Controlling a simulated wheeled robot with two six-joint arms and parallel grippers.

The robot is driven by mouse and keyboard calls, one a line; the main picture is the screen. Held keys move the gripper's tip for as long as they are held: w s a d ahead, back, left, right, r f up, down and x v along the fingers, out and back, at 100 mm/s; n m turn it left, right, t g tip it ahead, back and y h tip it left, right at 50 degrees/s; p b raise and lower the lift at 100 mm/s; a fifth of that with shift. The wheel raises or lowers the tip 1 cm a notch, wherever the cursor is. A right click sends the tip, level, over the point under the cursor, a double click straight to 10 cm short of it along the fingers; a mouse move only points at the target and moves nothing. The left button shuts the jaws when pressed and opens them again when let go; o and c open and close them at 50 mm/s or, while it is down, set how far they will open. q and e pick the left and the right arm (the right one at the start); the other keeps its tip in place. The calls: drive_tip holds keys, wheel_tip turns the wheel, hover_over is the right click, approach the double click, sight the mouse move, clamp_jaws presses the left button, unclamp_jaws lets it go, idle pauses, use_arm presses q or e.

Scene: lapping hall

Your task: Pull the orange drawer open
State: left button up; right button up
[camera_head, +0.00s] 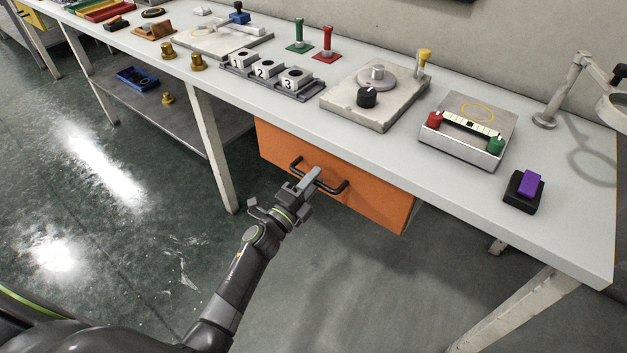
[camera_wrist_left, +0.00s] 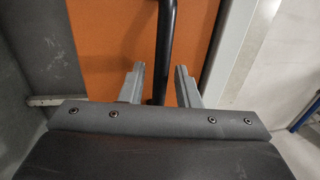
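The orange drawer (camera_head: 370,205) hangs under the front edge of the workbench, its front tight below the tabletop in the head view; no open gap shows above it. Its black bar handle (camera_head: 331,188) runs across the front. My left gripper (camera_head: 311,180) is at the middle of the handle. In the left wrist view its two fingers (camera_wrist_left: 160,85) stand apart, one each side of the handle bar (camera_wrist_left: 166,45), with a gap left of the bar. The orange front (camera_wrist_left: 110,45) fills the background. My right gripper is not in view.
The workbench (camera_head: 230,93) holds a plate with a black knob (camera_head: 367,97), numbered blocks (camera_head: 265,70), a box with red and green knobs (camera_head: 465,140) and a purple switch (camera_head: 530,183). A bench leg (camera_head: 213,150) stands left of the drawer. The floor before it is clear.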

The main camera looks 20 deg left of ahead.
use_arm(q)
drive_tip(key=shift+w, duration=0.15)
clamp_jaws()
idle(0.4)
